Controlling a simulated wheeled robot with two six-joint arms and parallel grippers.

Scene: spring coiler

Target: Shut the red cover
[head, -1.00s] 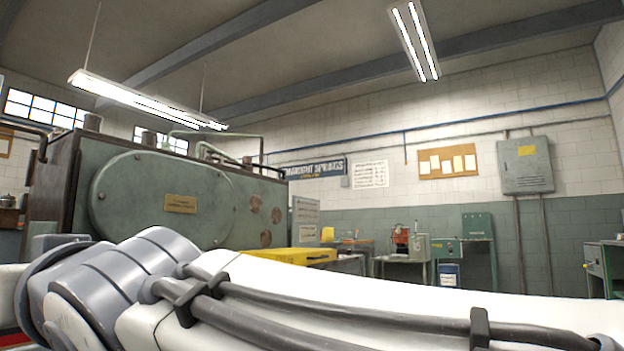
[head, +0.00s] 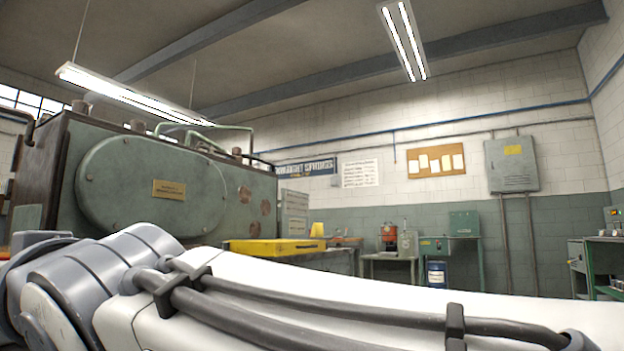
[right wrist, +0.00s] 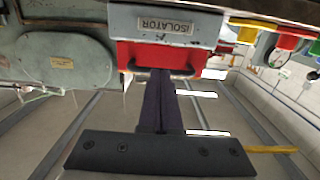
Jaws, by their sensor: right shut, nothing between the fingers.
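The red cover (right wrist: 205,62) is at the top middle of the right wrist view, which shows the room upside down. It adjoins a grey panel (right wrist: 203,27) lettered ISOLATOR and has a dark handle bar (right wrist: 184,73) along its lower picture edge. My right gripper (right wrist: 160,74) is shut and empty, its dark fingers reaching up the picture to the cover's handle. The fingertips overlap the handle; I cannot tell whether they touch it. How far the cover stands open is unclear. In the head view I see neither the cover nor a gripper; my left gripper is out of view.
A large green machine with an oval plate (head: 135,195) stands at the left of the head view. A yellow block (head: 277,247) lies beyond my arm. Work tables stand by the back wall, with a grey wall cabinet (head: 512,165). Coloured items (right wrist: 287,42) show at the right wrist view's right.

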